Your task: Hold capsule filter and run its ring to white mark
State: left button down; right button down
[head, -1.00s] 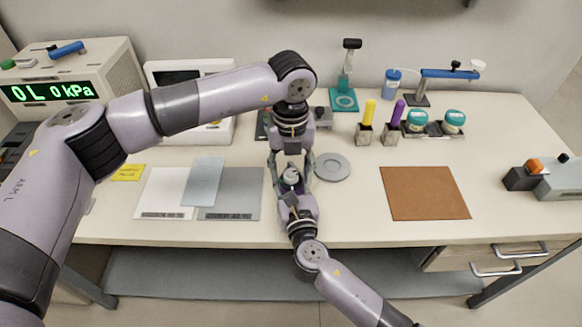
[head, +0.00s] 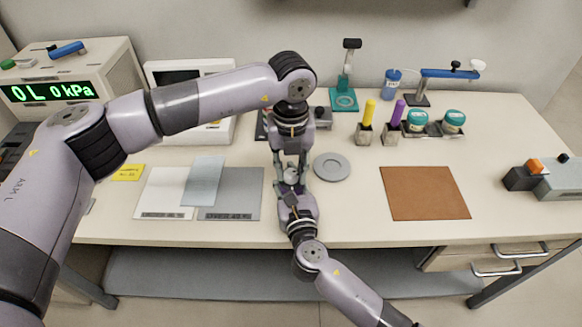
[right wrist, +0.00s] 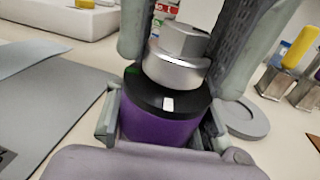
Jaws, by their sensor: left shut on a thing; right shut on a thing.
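The capsule filter stands upright between my two grippers. The right wrist view shows its purple body (right wrist: 158,122), a black band (right wrist: 160,92) with a white mark (right wrist: 168,104) and a small green mark at its left, and a silvery stepped top (right wrist: 178,68). My right gripper (head: 292,190) is shut on the purple body from the front. My left gripper (head: 291,174) reaches down from above and is shut on the filter's upper part, its fingers on both sides of the silvery top. The exact finger contact is partly hidden. In the head view the grippers largely hide the filter.
A grey round disc (head: 332,167) lies just right of the grippers. Flat white (head: 165,188) and grey (head: 233,190) sheets lie to the left. A brown mat (head: 425,193) lies to the right. Yellow (head: 369,113) and purple (head: 397,113) capped items stand behind.

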pick_arm(q)
jog(key=shift+m, duration=0.3)
jog(key=m, duration=0.8)
jog(key=shift+m, duration=0.3)
jog(key=m, duration=0.4)
pick_arm(e)
jog(key=shift+f, duration=0.1)
pick_arm(q)
jog(key=shift+r+m, duration=0.1)
jog(key=shift+m, duration=1.9)
pick_arm(e)
jog(key=shift+d+f, duration=0.1)
pick_arm(q)
jog(key=c, duration=1.7)
grip_release()
jog(key=o, duration=0.5)
jog(key=shift+c, duration=0.2)
